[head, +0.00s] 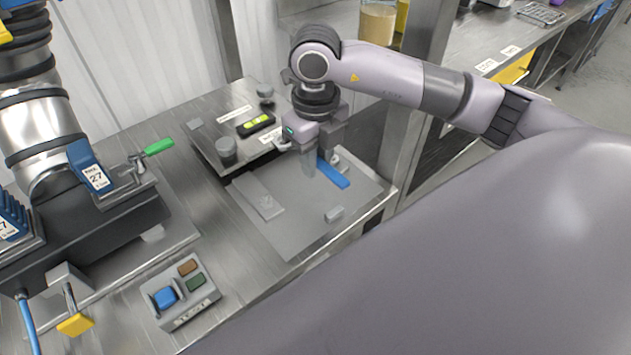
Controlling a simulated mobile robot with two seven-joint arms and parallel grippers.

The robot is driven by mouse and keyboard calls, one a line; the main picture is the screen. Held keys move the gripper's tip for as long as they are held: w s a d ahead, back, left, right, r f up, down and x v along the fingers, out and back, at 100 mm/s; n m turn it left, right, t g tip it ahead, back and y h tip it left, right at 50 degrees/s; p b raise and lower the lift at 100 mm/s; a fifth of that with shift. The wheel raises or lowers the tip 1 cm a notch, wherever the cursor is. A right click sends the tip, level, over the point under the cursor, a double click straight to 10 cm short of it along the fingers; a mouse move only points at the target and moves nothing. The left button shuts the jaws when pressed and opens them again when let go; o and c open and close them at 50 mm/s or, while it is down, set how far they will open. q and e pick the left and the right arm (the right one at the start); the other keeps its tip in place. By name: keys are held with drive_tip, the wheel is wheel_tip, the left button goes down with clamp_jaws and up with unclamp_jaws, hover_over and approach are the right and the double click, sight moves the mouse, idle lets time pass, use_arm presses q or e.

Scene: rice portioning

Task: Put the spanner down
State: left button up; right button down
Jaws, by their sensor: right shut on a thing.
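My right gripper (309,168) reaches down over the grey mat (299,232) on the steel table, near its back edge. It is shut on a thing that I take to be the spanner. A blue bar (334,174), perhaps the spanner's handle, shows just right of the fingers and slants down to the right. The fingers hide where it is gripped, and I cannot tell whether it touches the mat. My left gripper is not in view.
A raised steel plate with a level (255,124) and round weights stands behind. The mat's front is clear.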

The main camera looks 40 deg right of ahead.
sight(316, 200)
wheel_tip(316, 200, down, 4)
drive_tip(key=shift+r+b, duration=0.2)
drive_tip(key=shift+b, duration=0.3)
drive_tip(key=shift+f+b, duration=1.55)
drive_tip(key=shift+f, duration=0.8)
drive_tip(key=shift+f, duration=0.2)
drive_tip(key=c, duration=0.9)
unclamp_jaws()
drive_tip(key=shift+r, duration=0.1)
